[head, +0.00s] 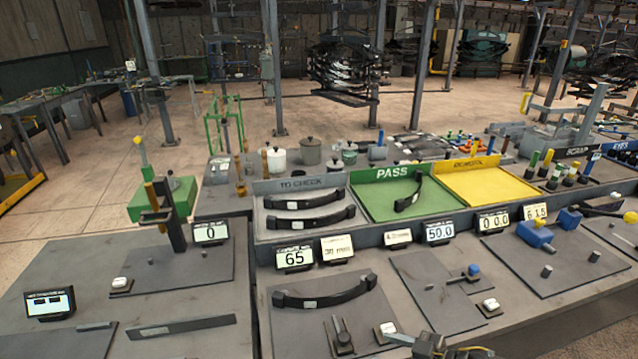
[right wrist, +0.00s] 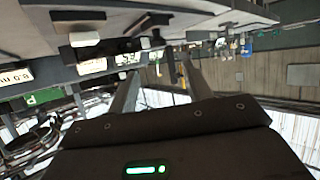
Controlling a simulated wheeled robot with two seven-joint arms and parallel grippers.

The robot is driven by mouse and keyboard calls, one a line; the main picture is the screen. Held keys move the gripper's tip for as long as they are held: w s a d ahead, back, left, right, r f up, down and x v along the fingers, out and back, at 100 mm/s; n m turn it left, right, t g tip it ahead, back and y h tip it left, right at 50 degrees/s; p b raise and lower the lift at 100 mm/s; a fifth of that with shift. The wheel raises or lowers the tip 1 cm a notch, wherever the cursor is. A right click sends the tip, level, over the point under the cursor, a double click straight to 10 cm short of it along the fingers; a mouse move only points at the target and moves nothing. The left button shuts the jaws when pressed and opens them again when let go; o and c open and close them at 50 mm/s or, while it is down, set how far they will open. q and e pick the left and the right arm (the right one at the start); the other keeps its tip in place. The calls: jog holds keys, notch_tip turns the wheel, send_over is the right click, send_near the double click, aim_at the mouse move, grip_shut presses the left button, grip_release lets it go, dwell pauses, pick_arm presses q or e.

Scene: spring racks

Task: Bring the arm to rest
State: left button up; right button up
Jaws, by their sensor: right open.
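My right gripper shows in the right wrist view (right wrist: 160,78), its two grey fingers spread apart with nothing between them. The bench edge and its displays appear beyond the fingers, tilted in the picture. In the head view a dark part at the bottom edge, right of centre, looks like the tip of my right arm, mostly cut off by the frame. My left gripper is not in view. A curved dark leaf spring (head: 325,293) lies on the near plate of the bench, apart from my right gripper in the head view.
A grey tray (head: 262,215) holds two leaf springs, a green PASS tray (head: 375,207) holds one, and a yellow tray (head: 490,186) looks empty. Displays, white buttons and a green-based press (head: 165,200) stand along the bench. Open floor lies at left.

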jog(key=s+d+f+m+g+h, duration=0.25)
jog(key=s+f+m+h, duration=0.2)
jog(key=s, duration=0.55)
jog(key=s+d+f+m+g+h, duration=0.2)
jog(key=s+d+f+m+h, duration=0.15)
jog(key=s+h, duration=0.45)
jog(key=s+f+g+y+b, duration=0.2)
jog(key=s+f, duration=0.1)
jog(key=f, duration=2.4)
jog(key=s+d+f+b, duration=0.1)
jog(key=s+d+f, duration=0.1)
jog(key=s+f, duration=1.5)
jog(key=shift+d+f+g, duration=0.25)
jog(key=shift+f+g, duration=0.2)
jog(key=shift+f, duration=0.3)
